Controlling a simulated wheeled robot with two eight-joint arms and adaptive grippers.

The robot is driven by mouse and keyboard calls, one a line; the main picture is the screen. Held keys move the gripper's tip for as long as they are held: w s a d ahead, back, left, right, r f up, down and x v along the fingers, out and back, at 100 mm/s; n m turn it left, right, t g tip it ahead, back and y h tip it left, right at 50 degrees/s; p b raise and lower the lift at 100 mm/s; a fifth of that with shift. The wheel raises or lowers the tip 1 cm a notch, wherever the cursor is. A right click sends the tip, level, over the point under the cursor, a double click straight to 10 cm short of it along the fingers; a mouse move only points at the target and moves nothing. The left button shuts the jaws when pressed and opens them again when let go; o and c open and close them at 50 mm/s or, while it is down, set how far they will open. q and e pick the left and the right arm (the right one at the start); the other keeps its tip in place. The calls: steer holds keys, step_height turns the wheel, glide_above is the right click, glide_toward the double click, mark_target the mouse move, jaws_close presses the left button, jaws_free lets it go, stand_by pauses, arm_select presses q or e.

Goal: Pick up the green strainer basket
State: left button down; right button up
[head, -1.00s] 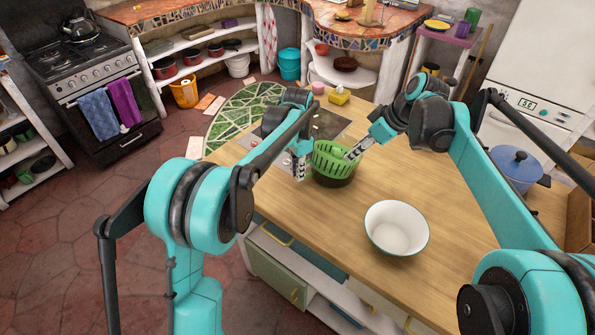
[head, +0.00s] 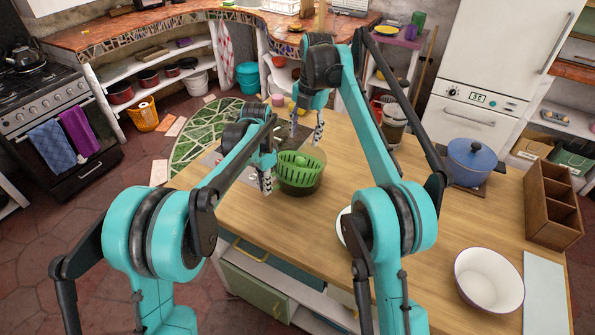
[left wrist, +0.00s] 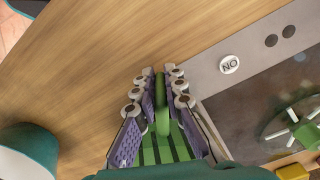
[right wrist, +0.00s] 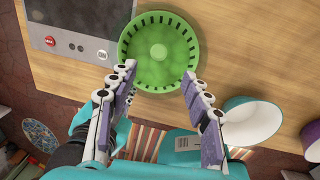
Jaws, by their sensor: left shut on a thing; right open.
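The green strainer basket (head: 300,168) is at the wooden counter's left part, with slotted sides and several green rounded shapes inside, which also show in the right wrist view (right wrist: 158,22). A darker bowl-like shape shows under it; I cannot tell whether they touch. My left gripper (head: 266,184) is at the basket's left side. In the left wrist view its fingers (left wrist: 161,84) are shut on a green edge of the basket. My right gripper (head: 305,130) is open and empty at the basket's far side. In the right wrist view its fingers (right wrist: 158,94) stand apart just beside the rim.
A grey hob panel (right wrist: 66,38) adjoins the basket. A white bowl (head: 489,279), a blue pot (head: 471,160) and a wooden divided box (head: 552,205) stand to the right.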

mark_target(301, 158)
steer(key=shift+w+a+f+n, duration=0.1)
steer(key=shift+a+f+n, duration=0.05)
steer(key=shift+f+n, duration=0.4)
steer(key=f, duration=0.7)
steer(key=a+f, duration=0.1)
steer(key=f, duration=0.3)
steer(key=shift+w, duration=0.15)
jaws_close()
